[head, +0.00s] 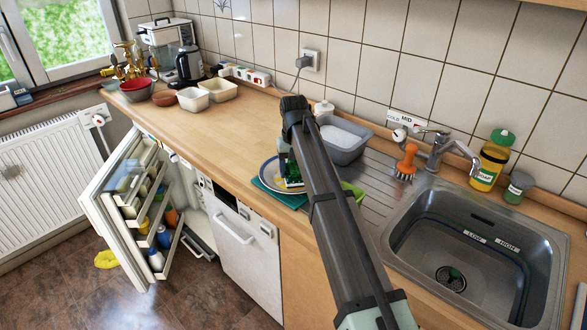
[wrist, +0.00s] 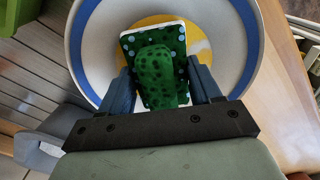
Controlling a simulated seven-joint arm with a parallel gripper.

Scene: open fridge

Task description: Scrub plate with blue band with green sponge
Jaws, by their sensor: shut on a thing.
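The plate with the blue band (head: 268,173) lies on the counter left of the sink, partly hidden by my arm. In the wrist view the plate (wrist: 95,42) is white inside with a blue rim and a yellow middle. The green sponge (wrist: 163,75) has dark and pale spots and a rounded grip on top. My gripper (wrist: 162,85) is shut on that grip, one finger on each side, and holds the sponge over the plate's middle.
A teal cloth or mat (head: 277,194) lies under the plate. A lime-green item (head: 354,191) is just right of my arm, beside a grey tub (head: 345,137). An orange brush (head: 406,161) stands near the tap. The steel sink (head: 480,250) is right.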

